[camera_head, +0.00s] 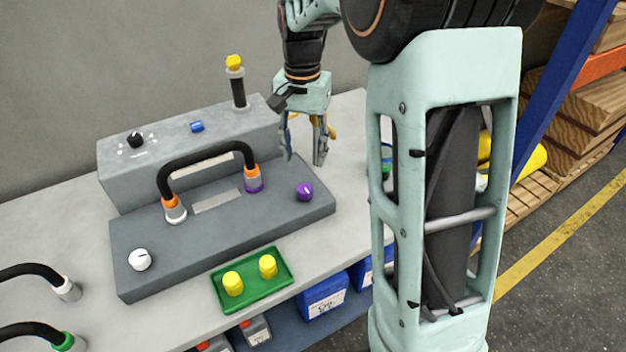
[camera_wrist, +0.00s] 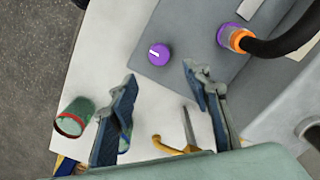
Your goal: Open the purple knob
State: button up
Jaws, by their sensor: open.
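The purple knob (camera_head: 305,192) sits on the right end of the low grey panel (camera_head: 240,238), a white line marked on its top. In the wrist view the purple knob (camera_wrist: 158,54) shows beyond my fingertips, roughly between them and apart from both. My gripper (camera_head: 304,160) hangs pointing down, above and just behind the knob in the head view. Its fingers are spread with nothing between them, and they also show in the wrist view (camera_wrist: 160,78).
A black hose (camera_head: 207,150) arches over the panel between orange-and-white and orange-and-purple fittings. A white knob (camera_head: 140,260) is at the panel's left. A green tray (camera_head: 252,280) with yellow caps lies in front. A yellow-handled tool (camera_wrist: 178,147) and a green-and-red cylinder (camera_wrist: 73,118) lie nearby.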

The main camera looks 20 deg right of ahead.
aim_at(305, 188)
notch_tip(305, 188, down, 10)
jog(key=shift+s+f, duration=0.1)
jog(key=shift+f, duration=0.1)
dwell(0.3)
jog(key=c, duration=1.2)
jog(key=shift+o, duration=0.2)
